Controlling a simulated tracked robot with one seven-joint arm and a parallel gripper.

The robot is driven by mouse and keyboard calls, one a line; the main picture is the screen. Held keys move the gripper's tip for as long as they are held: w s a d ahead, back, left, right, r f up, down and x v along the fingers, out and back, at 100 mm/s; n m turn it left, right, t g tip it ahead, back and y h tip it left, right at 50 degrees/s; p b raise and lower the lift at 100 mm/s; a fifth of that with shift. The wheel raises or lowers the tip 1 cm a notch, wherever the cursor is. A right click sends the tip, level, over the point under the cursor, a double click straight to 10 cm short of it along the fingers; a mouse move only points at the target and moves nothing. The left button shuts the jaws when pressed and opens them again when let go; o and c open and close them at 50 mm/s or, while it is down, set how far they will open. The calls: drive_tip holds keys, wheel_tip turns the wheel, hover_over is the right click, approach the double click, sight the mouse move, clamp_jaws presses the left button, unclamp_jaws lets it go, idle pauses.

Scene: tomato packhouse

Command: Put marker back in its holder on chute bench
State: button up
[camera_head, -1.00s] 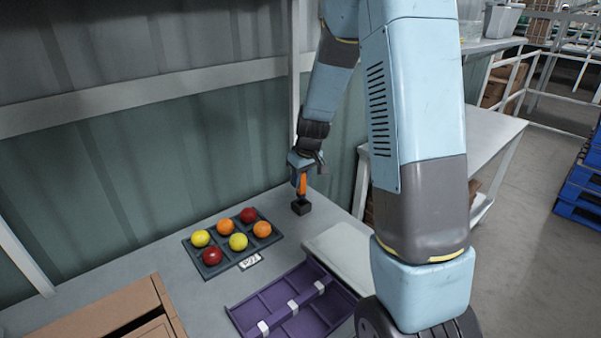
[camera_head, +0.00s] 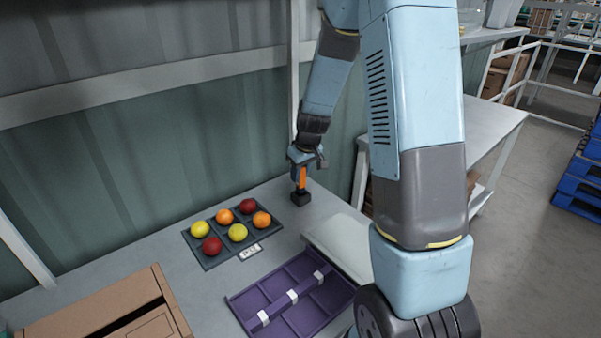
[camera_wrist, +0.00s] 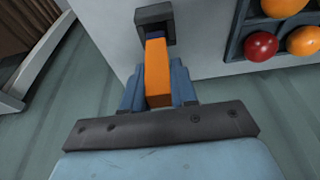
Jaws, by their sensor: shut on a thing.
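My gripper (camera_head: 300,176) is shut on the orange marker (camera_head: 303,180), which points down. The marker's lower end is at the small black square holder (camera_head: 300,198) on the bench, near the wall. In the wrist view the orange marker (camera_wrist: 157,72) lies between my gripper's fingers (camera_wrist: 158,95), and its dark blue far end meets the opening of the holder (camera_wrist: 155,18). The end looks to be at or just inside the opening; how deep it sits cannot be told.
A dark tray (camera_head: 208,262) of red, orange and yellow tomatoes is left of the holder, with a small label (camera_head: 250,252) in front. A purple divided tray (camera_head: 237,307) and a cardboard box (camera_head: 85,318) are nearer. A pale raised surface (camera_head: 340,240) is close on the right.

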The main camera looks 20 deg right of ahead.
sight(300, 181)
drive_tip(key=shift+f, duration=1.75)
idle(0.7)
drive_tip(key=o, duration=1.1)
drive_tip(key=shift+c, duration=0.2)
drive_tip(key=c, duration=0.3)
drive_tip(key=shift+r, duration=0.1)
drive_tip(key=shift+r, duration=3.4)
drive_tip(key=shift+s+r, duration=0.1)
